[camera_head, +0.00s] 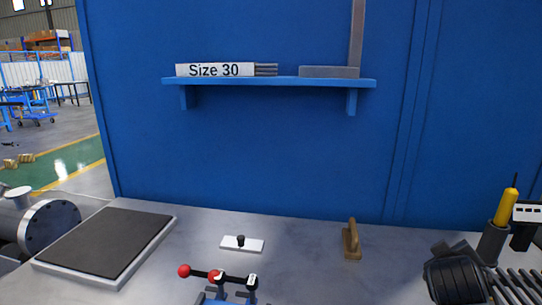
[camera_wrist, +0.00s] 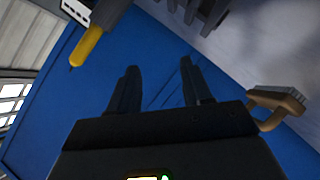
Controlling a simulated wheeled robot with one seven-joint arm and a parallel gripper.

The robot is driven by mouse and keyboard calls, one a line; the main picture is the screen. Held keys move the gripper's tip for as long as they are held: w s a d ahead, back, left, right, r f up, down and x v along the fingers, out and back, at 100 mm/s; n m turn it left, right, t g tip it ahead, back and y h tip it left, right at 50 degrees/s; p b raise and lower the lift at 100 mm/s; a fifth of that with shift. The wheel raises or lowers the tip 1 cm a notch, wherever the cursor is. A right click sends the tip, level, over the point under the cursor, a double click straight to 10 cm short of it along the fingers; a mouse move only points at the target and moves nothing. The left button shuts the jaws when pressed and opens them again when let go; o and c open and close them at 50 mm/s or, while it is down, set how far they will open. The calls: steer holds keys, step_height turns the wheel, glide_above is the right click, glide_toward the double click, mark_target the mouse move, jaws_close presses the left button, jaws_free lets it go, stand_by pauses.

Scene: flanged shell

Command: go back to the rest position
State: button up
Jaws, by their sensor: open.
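My gripper (camera_wrist: 158,66) shows in the wrist view with its two dark fingers spread apart and nothing between them. Behind the fingers is the blue wall panel. In the head view, a dark rounded part at the lower right seems to belong to my arm; the fingers cannot be made out there. A grey flanged shell (camera_head: 48,224) lies at the left edge of the head view, partly cut off, well away from my arm.
A dark-topped plate (camera_head: 105,243), a white plate with a black knob (camera_head: 241,244), a red-knobbed clamp (camera_head: 215,277) and a wooden-handled brush (camera_head: 351,240) are on the bench. A yellow-handled tool (camera_head: 506,208) stands at right, near several rods (camera_head: 515,285). A blue shelf (camera_head: 270,82) is above.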

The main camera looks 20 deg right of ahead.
steer(key=s+a+f+n+t, duration=0.1)
steer(key=a, duration=0.1)
steer(key=s+a+f+n+t+y, duration=0.1)
steer(key=s+a+t, duration=0.1)
steer(key=a, duration=0.1)
steer(key=s+a+f+n+t+y, duration=0.1)
steer(key=a+f+n, duration=0.1)
steer(key=a, duration=0.1)
steer(key=shift+s+t, duration=0.25)
steer(key=shift+t, duration=0.05)
steer(key=s+a+f+y, duration=0.1)
steer(key=s+a, duration=0.1)
steer(key=a, duration=0.1)
steer(key=s+a+f+n+t+y, duration=0.1)
steer(key=s+a+y, duration=0.1)
steer(key=s+a, duration=0.1)
steer(key=s+a+f+t+y, duration=0.1)
steer(key=s+a, duration=0.2)
steer(key=a, duration=0.1)
steer(key=shift+a+n+y, duration=0.35)
steer(key=shift+n+y, duration=0.05)
steer(key=s+a+r+m+t+y, duration=0.1)
steer(key=s+a+r+m+y, duration=0.1)
steer(key=s+a, duration=0.5)
steer(key=s+a+r+m+t+y, duration=0.1)
steer(key=s+a+r, duration=0.3)
steer(key=s+a, duration=0.4)
steer(key=shift+s+a+r+m+y, duration=0.35)
steer(key=shift+s+y, duration=0.2)
steer(key=shift+y, duration=0.35)
